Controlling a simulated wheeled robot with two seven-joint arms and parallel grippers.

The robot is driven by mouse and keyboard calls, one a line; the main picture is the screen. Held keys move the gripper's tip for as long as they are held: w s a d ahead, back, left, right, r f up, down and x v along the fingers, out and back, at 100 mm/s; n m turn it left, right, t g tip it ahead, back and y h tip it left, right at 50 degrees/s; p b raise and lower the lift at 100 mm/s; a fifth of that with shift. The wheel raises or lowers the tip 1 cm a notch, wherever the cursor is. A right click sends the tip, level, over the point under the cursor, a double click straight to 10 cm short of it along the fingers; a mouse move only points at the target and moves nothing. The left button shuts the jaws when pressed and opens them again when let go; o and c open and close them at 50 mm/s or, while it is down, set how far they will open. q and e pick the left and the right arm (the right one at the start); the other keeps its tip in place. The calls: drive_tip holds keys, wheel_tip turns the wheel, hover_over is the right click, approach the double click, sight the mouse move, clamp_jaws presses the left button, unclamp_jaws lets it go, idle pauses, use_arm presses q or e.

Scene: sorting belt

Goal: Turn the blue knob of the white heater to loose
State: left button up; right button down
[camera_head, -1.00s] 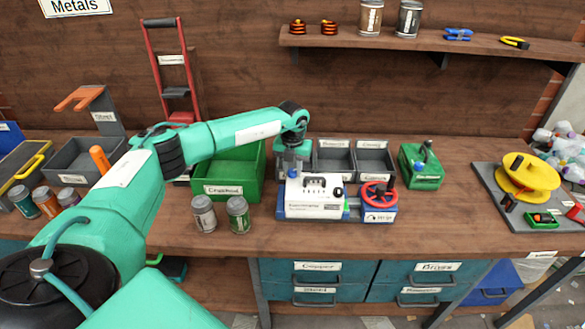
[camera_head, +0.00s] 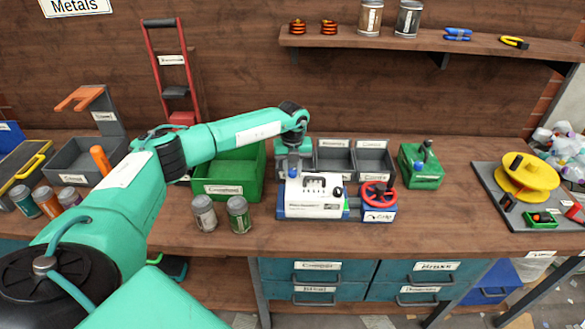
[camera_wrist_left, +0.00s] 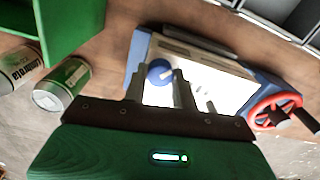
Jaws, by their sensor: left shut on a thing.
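The white heater (camera_head: 314,198) stands on the bench near its front edge, and it also fills the middle of the left wrist view (camera_wrist_left: 215,87). Its blue knob (camera_head: 292,173) is at its left back corner; in the left wrist view the knob (camera_wrist_left: 158,69) shows between my fingers. My left gripper (camera_head: 292,165) reaches down over that corner from behind. In the left wrist view the left gripper (camera_wrist_left: 157,85) is shut on the blue knob. The knob's lower part is hidden by the fingers. My right gripper is not in view.
A red handwheel (camera_head: 378,194) on a blue base stands right of the heater. Two cans (camera_head: 238,214) and a green bin (camera_head: 225,189) are to its left. Grey bins (camera_head: 372,160) stand behind.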

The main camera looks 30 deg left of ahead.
sight(293, 170)
use_arm(q)
drive_tip(key=shift+w+r, duration=0.1)
drive_tip(key=o, duration=1)
wheel_tip(293, 170, up, 14)
drive_tip(key=b, duration=0.3)
drive_tip(key=shift+f, duration=0.2)
